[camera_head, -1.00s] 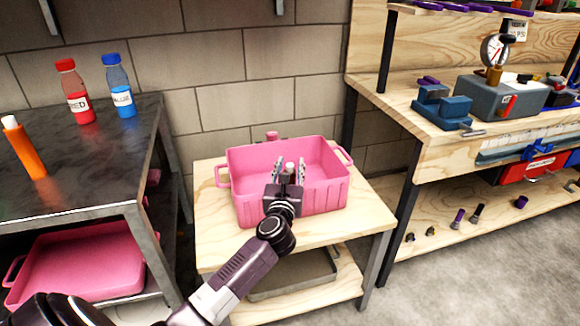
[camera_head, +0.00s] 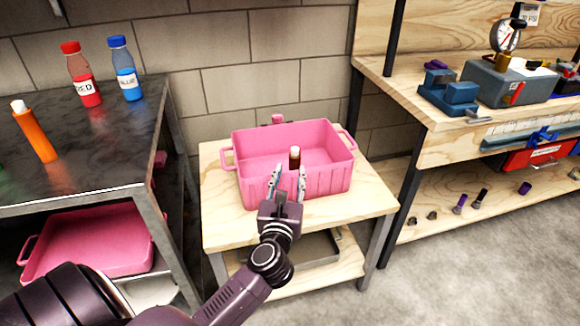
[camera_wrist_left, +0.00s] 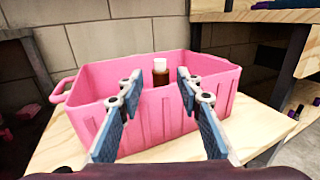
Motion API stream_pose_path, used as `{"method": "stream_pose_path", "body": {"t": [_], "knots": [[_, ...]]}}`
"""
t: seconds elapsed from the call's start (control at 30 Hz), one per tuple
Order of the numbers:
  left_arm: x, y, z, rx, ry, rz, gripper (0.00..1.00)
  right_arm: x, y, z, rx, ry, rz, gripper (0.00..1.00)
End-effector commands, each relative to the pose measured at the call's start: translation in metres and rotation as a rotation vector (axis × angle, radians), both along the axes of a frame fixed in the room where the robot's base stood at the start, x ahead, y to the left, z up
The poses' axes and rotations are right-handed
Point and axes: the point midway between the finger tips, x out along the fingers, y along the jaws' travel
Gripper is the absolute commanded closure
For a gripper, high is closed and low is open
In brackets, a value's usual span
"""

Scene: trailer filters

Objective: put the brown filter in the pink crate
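The brown filter (camera_head: 295,158), with a white top, stands upright inside the pink crate (camera_head: 322,180). The crate sits on a small wooden table. My left gripper (camera_head: 288,178) is open and empty at the crate's near side, its fingers apart and clear of the filter. In the left wrist view the filter (camera_wrist_left: 160,72) shows beyond and between the two fingers (camera_wrist_left: 158,95), above the near wall of the crate (camera_wrist_left: 150,118); its lower part is hidden by that wall. My right gripper is not in view.
The wooden table (camera_head: 225,232) has a bare front edge. A dark metal table (camera_head: 75,150) at left holds an orange filter (camera_head: 35,132), a red bottle (camera_head: 82,78) and a blue bottle (camera_head: 126,72). A workbench (camera_head: 395,95) stands at right.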

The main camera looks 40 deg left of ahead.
Motion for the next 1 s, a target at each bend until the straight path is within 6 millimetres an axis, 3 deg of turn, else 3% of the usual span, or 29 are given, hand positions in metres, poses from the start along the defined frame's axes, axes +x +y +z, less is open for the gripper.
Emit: {"method": "stream_pose_path", "body": {"t": [0.13,0.23,0.37,0.47,0.6,0.73,0.87,1.0], "knots": [[-0.003,-0.016,0.015,0.106,-0.016,-0.051,0.67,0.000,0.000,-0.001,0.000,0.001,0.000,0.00],[-0.003,-0.048,0.040,0.317,-0.042,-0.146,0.67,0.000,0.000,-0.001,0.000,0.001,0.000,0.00],[-0.014,-0.118,0.065,0.731,-0.069,-0.319,0.67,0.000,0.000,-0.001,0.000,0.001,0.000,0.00],[-0.029,-0.177,0.063,1.072,-0.071,-0.457,0.67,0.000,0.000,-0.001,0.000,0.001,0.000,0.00],[-0.060,-0.245,0.024,1.543,-0.045,-0.658,0.67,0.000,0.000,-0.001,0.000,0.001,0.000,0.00],[-0.096,-0.281,-0.038,1.958,0.012,-0.868,0.67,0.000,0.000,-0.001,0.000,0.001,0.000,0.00],[-0.140,-0.281,-0.110,2.337,0.101,-1.119,0.67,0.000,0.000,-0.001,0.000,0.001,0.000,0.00],[-0.194,-0.244,-0.176,2.652,0.232,-1.445,0.67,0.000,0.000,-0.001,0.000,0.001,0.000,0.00]]}}
